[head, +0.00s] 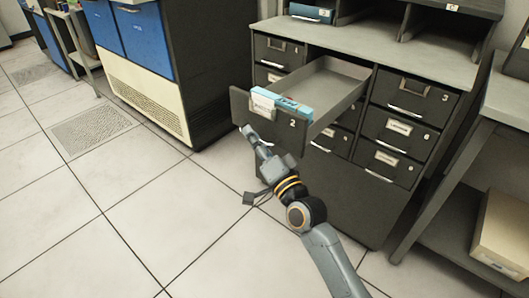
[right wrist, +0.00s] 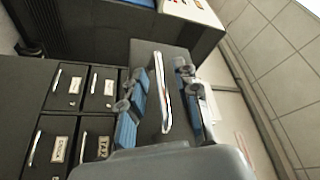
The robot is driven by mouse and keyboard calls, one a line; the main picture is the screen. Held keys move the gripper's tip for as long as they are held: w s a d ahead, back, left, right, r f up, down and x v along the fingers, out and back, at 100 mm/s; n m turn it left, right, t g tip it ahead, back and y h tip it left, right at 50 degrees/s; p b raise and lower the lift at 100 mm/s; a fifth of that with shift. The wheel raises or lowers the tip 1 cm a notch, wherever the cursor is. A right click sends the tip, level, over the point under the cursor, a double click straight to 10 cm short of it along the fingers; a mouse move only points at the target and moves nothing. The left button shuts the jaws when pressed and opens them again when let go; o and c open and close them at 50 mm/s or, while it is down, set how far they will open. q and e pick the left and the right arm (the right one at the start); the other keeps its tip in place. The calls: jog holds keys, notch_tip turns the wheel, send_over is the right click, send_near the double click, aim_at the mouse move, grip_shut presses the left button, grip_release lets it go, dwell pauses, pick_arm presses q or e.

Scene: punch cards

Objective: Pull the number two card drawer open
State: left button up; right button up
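The number two card drawer (head: 268,121) is pulled well out of the grey cabinet in the head view. Its front carries the number 2 and a label holder, and light-blue cards (head: 289,105) stand just behind the front. My right gripper (head: 248,133) is at the lower left of this drawer front. In the right wrist view, my right gripper's fingers (right wrist: 160,92) are apart, one on each side of the drawer's pale handle (right wrist: 162,88), with gaps visible. In the head view the gripper largely hides the handle. My left gripper is not in view.
The other cabinet drawers, such as number 3 (head: 415,94), are shut. A blue and cream machine (head: 150,95) stands at left. A grey shelf with a beige box (head: 505,235) is at right. The tiled floor in front is clear.

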jog(key=v, duration=1.1)
jog(key=shift+s, duration=0.1)
